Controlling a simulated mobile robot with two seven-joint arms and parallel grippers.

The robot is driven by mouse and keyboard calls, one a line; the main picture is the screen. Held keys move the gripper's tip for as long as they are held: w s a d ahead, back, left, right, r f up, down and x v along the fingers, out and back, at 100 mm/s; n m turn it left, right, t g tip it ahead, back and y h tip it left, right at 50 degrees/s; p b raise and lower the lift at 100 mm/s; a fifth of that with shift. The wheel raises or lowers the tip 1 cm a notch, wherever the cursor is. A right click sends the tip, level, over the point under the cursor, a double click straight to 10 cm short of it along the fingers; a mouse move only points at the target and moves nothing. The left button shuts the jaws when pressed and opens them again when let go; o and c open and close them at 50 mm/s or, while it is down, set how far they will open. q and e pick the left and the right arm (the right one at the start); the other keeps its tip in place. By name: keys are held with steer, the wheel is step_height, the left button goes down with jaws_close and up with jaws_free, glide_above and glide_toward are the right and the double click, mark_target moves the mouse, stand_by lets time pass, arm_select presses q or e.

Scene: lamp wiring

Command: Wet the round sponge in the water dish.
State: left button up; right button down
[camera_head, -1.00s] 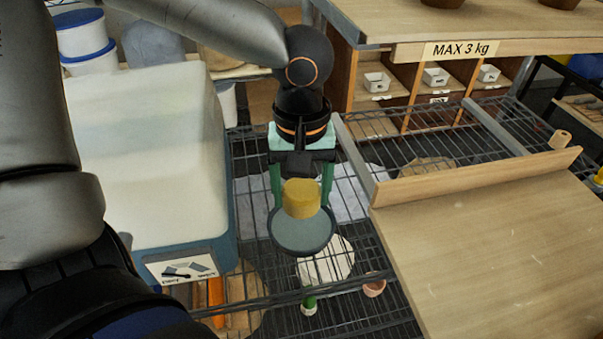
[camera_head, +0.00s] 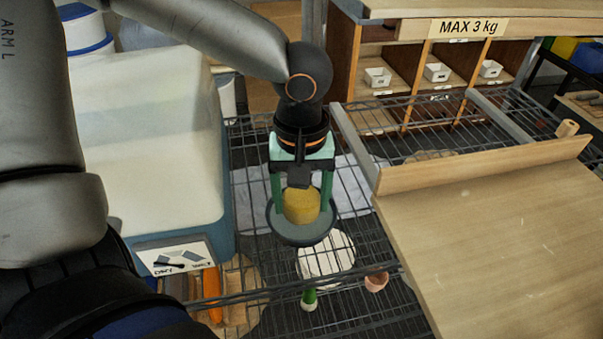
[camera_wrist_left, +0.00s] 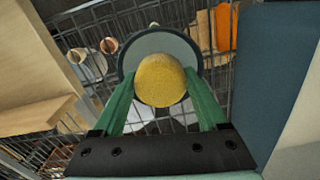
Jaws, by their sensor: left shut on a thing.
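The round yellow sponge (camera_head: 301,205) is between the green fingers of my left gripper (camera_head: 300,203), which is shut on it. The dark-rimmed water dish (camera_head: 302,234) with a grey-blue surface is directly below, and the sponge's lower part overlaps the dish's inside. I cannot tell whether the sponge's underside touches the water. My right gripper is not in view.
A large blue box with a pale top (camera_head: 150,130) stands close left of the gripper. A wooden board with a raised edge (camera_head: 480,165) lies to the right. The dish is over a dark wire rack (camera_head: 365,245); a white round thing (camera_head: 325,255) lies lower down.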

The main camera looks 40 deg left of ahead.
mark_target(302, 197)
arm_select(q)
steer(key=shift+f, duration=0.1)
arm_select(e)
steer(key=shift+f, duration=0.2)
arm_select(q)
steer(key=shift+f+b, duration=0.35)
steer(key=shift+f, duration=0.1)
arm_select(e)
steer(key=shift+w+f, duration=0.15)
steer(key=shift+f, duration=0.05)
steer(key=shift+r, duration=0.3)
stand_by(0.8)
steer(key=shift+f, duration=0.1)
